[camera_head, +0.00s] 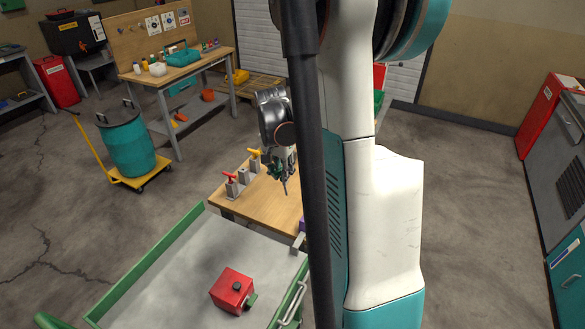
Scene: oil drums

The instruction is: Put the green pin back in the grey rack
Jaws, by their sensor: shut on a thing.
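The grey rack (243,178) stands on a small wooden-topped table (262,208) as a row of grey blocks. A red-handled pin (229,175) is at its near block and a yellow-handled pin (254,153) is at its far end. My gripper (282,173) is just right of the rack, above the table, pointing down. It is shut on the green pin (274,171), of which a small green part shows at the fingers. The rest of the pin is hard to make out. My arm hides the right part of the table.
A green-edged cart (185,265) with a red box (232,291) on it stands in front of the table. A teal drum (130,149) on a yellow trolley is at left. A workbench (185,69) is behind. Cabinets stand at far right, with bare floor before them.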

